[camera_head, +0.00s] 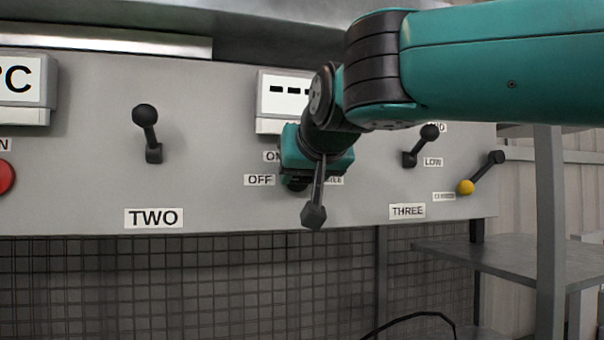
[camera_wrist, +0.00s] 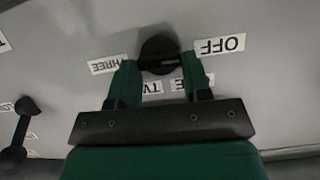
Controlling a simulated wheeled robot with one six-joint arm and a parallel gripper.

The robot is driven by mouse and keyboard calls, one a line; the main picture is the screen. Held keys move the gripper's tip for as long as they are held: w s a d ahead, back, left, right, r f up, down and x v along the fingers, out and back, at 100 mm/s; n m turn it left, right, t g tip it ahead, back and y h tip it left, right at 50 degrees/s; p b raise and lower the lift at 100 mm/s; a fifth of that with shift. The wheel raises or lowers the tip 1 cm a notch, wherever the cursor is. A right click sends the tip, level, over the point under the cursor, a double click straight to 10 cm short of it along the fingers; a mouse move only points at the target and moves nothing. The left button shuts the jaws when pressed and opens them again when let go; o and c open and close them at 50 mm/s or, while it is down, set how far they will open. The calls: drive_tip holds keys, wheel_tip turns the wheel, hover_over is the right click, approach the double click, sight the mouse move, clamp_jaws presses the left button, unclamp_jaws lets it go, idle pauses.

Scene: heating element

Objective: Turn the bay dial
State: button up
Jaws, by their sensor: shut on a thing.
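The bay dial (camera_wrist: 160,53) is a round black knob on the grey panel, seen in the wrist view among small white labels. The dial's exact setting is hard to read.
Black levers stand on the panel, one above TWO (camera_head: 147,130) and one above THREE (camera_head: 424,141). A yellow-ended lever (camera_head: 470,184) is farther right. A dark rod with a knob (camera_head: 314,214) shows in front of my gripper. Wire mesh (camera_head: 200,290) lies below the panel.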

drive_tip(key=shift+f, duration=0.15)
drive_tip(key=m+b, duration=0.1)
drive_tip(key=b, duration=0.1)
drive_tip(key=m+y+b, duration=0.1)
drive_tip(key=b, duration=0.1)
drive_tip(key=shift+w+d+f, duration=0.1)
drive_tip(key=shift+d+f, duration=0.1)
drive_tip(key=shift+d, duration=0.05)
drive_tip(key=m+y+b, duration=0.1)
drive_tip(key=m+b, duration=0.1)
drive_tip(key=b, duration=0.1)
drive_tip(key=shift+d+y, duration=0.1)
drive_tip(key=shift+y, duration=0.2)
drive_tip(key=m+y+b, duration=0.1)
drive_tip(key=m+b, duration=0.1)
drive_tip(key=b, duration=0.1)
drive_tip(key=shift+d+y, duration=0.15)
drive_tip(key=shift+y, duration=0.15)
drive_tip(key=shift+m+y+b, duration=0.4)
drive_tip(key=shift+m+b, duration=0.35)
drive_tip(key=shift+m, duration=0.25)
drive_tip(key=o, duration=0.9)
